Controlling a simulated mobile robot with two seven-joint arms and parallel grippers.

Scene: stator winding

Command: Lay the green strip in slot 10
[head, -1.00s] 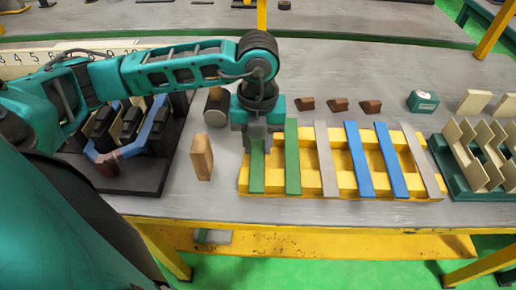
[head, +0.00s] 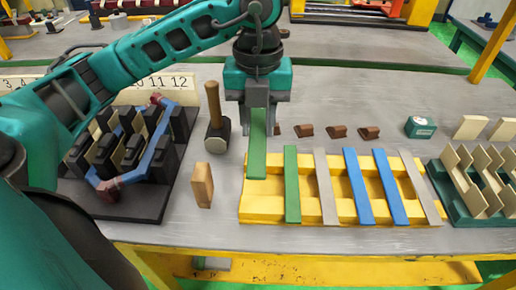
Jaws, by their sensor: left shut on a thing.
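My left gripper (head: 258,100) is shut on the top end of a green strip (head: 258,150). The strip hangs upright, in front of the left end of the yellow rack (head: 330,180); I cannot tell if its lower end touches the rack. A second green strip (head: 291,185) lies across the rack. The black stator (head: 128,150), with dark and cream teeth and blue and red wire, stands on a dark base at the left. My arm partly hides the stator and the board. My right gripper is not in view.
Grey strips (head: 327,185) and blue strips (head: 358,185) lie on the rack. A mallet (head: 216,125) and a wooden block (head: 203,184) stand between stator and rack. Brown wedges (head: 337,131), a green box (head: 420,127) and a green holder with cream pieces (head: 480,180) are further right.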

